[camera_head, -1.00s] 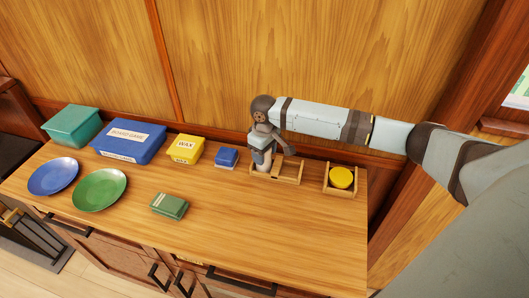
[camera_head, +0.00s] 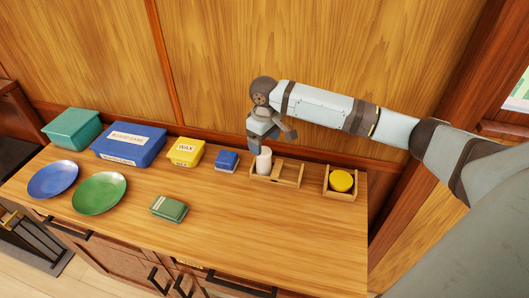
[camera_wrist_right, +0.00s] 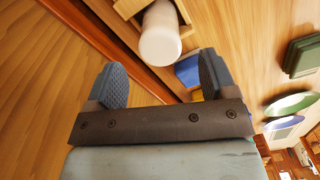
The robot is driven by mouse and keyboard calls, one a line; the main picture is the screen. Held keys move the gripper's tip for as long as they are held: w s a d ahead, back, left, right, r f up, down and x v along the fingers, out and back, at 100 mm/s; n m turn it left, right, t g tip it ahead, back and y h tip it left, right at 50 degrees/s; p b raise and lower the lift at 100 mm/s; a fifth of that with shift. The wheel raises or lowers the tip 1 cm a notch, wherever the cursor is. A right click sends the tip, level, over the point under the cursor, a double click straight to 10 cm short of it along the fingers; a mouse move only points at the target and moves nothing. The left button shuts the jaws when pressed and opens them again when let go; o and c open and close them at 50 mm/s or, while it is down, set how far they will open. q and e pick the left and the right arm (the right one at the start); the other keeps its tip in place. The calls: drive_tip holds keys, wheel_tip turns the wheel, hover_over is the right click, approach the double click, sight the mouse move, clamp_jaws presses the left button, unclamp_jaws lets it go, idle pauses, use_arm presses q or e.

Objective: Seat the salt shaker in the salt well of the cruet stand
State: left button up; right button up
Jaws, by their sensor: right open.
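The white salt shaker (camera_head: 264,161) stands upright in the left part of the wooden cruet stand (camera_head: 289,184), with its upper part above the stand's rim. In the right wrist view the shaker (camera_wrist_right: 160,36) shows in front of the fingers, within a corner of the wooden stand (camera_wrist_right: 128,8). My right gripper (camera_head: 268,140) is just above and behind the shaker. In the right wrist view its two fingers (camera_wrist_right: 162,82) are wide apart with nothing between them. The shaker's base is hidden by the stand's front. My left gripper is not in view.
A wooden holder (camera_head: 339,195) with a yellow round item (camera_head: 341,181) is to the right. A small blue box (camera_head: 227,160), yellow wax box (camera_head: 186,152) and blue board game box (camera_head: 130,143) are to the left. A green box (camera_head: 168,208) lies in front. The front right tabletop is clear.

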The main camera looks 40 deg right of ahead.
wheel_tip(320, 180, up, 6)
drive_tip(key=shift+f, duration=0.15)
idle(0.6)
